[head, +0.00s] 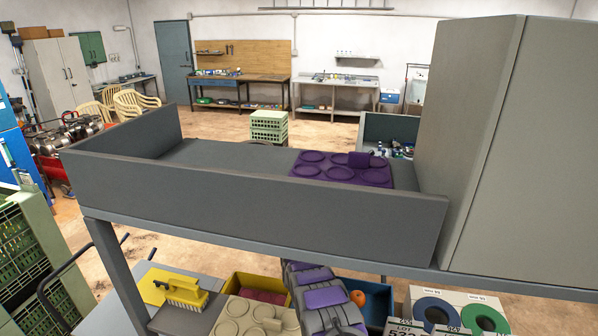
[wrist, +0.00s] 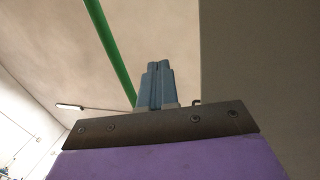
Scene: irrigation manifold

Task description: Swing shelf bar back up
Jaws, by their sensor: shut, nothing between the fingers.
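A grey shelf (head: 215,155) spans the head view, with a long grey board (head: 250,212) standing along its near edge. I cannot tell whether this board is the shelf bar. I cannot make out my gripper in the head view.
A tall grey cabinet side (head: 530,150) closes the shelf's right end. Below are a yellow brush (head: 182,291), a yellow bin (head: 262,285), a beige recessed tray (head: 240,318) and coloured rings (head: 485,319). Green crates (head: 30,265) stand at left. The shelf's left half is clear.

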